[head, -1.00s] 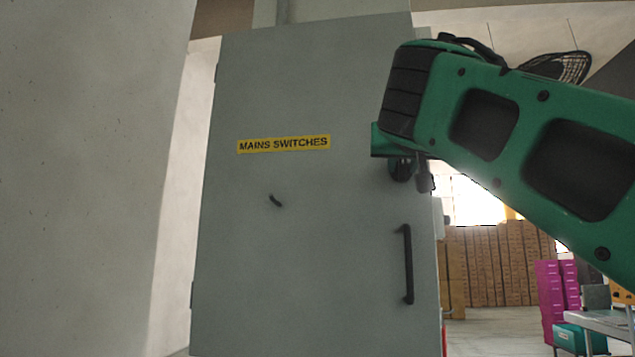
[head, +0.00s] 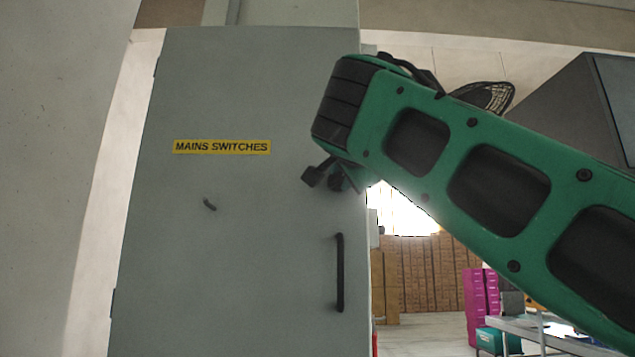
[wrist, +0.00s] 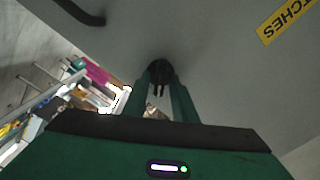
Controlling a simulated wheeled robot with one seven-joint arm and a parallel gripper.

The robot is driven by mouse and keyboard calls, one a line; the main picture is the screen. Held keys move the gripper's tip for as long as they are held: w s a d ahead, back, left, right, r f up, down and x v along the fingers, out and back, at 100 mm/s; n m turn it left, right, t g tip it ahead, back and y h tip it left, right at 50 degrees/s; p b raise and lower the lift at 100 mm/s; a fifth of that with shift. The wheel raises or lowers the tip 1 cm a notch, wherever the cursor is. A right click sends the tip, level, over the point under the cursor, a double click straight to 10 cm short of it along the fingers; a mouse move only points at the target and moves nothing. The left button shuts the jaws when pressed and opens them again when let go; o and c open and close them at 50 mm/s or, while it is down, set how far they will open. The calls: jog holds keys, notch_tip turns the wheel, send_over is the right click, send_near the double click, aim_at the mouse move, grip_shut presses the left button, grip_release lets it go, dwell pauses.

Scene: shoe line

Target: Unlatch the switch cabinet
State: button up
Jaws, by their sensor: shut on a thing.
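The grey switch cabinet (head: 250,100) carries a yellow MAINS SWITCHES label (head: 222,146), which also shows in the wrist view (wrist: 288,20). Its door looks closed. A black latch (head: 338,183) sits near the door's right edge, above the vertical black door handle (head: 340,272). In the wrist view my gripper (wrist: 158,96) has its two green fingers around the dark latch (wrist: 158,68), shut on it against the door face. In the head view my arm's wrist covers part of the latch and hides the fingertips, so the latch's exact angle is unclear.
A pale wall (head: 50,180) stands close on the left. Right of the cabinet, floor opens towards stacked brown boxes (head: 420,272), magenta crates (head: 475,305) and a table (head: 545,328).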

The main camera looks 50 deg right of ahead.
jog(key=m, duration=0.6)
jog(key=shift+f, duration=0.3)
jog(key=shift+m, duration=0.4)
jog(key=o, duration=0.7)
jog(key=shift+d, duration=0.1)
jog(key=shift+o, duration=0.2)
jog(key=shift+s+a, duration=0.15)
jog(key=shift+a, duration=0.1)
jog(key=v, duration=1)
jog(key=shift+a, duration=0.15)
